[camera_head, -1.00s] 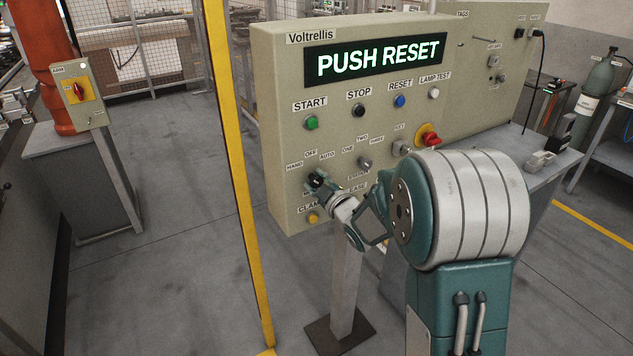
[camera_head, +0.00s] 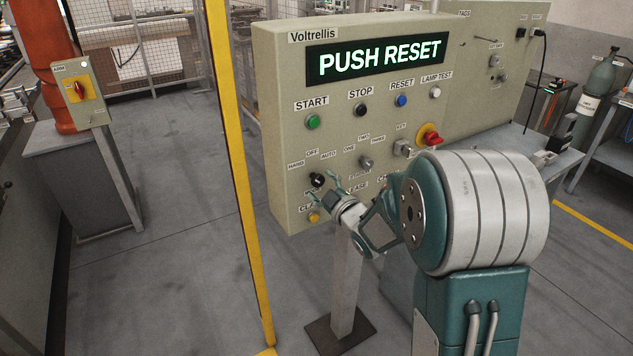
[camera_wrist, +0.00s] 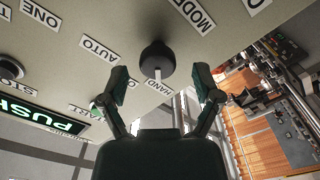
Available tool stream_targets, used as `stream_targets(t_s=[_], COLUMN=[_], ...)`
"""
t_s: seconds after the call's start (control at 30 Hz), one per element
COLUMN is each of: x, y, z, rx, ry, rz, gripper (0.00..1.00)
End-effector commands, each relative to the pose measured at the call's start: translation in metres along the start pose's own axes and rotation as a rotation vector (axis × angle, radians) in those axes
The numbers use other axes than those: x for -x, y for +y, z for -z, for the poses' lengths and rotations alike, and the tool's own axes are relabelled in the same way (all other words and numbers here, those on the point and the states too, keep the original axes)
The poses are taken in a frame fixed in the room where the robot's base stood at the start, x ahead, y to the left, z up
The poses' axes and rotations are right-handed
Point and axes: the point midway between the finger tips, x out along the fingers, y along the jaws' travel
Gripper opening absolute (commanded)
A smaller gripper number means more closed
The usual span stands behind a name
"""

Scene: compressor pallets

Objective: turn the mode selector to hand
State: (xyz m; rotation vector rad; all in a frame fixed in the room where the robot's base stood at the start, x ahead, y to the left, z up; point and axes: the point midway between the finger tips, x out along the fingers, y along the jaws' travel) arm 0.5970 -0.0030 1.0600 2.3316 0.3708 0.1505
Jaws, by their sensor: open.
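The mode selector (camera_head: 317,180) is a black round knob low on the left of the beige control panel. In the wrist view the knob (camera_wrist: 156,57) shows a white pointer mark directed at the HAND label (camera_wrist: 160,88). The AUTO label (camera_wrist: 99,48) lies to the left there, and the OFF label is mostly hidden by a finger. My gripper (camera_head: 338,187) is open and empty, just off the panel to the right of the knob. In the wrist view its fingers (camera_wrist: 162,80) are spread to either side below the knob, apart from it.
The panel display (camera_head: 377,60) reads PUSH RESET. A grey second knob (camera_head: 365,163), a keyed switch (camera_head: 402,148) and a red emergency stop (camera_head: 428,135) sit nearby. An amber button (camera_head: 313,217) lies below the selector. A yellow post (camera_head: 232,150) stands left of the panel.

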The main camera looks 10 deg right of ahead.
Motion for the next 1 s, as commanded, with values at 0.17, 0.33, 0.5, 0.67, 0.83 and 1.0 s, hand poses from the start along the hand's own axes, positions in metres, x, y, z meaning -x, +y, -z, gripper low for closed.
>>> stream_targets(t_s=[0.17, 0.33, 0.5, 0.67, 0.83, 1.0], x=[0.04, 0.072, 0.091, 0.096, 0.096, 0.095], y=[0.0, -0.001, -0.001, -0.002, -0.002, -0.002], z=[0.0, -0.001, -0.001, 0.0, 0.0, 0.0], rx=[0.0, 0.001, 0.001, 0.001, 0.001, 0.001], ry=[-0.002, -0.002, -0.001, 0.0, 0.0, 0.0], rz=[-0.002, -0.001, 0.0, 0.001, 0.001, 0.001], gripper=[0.82, 0.82, 0.82, 0.82, 0.82, 0.82])
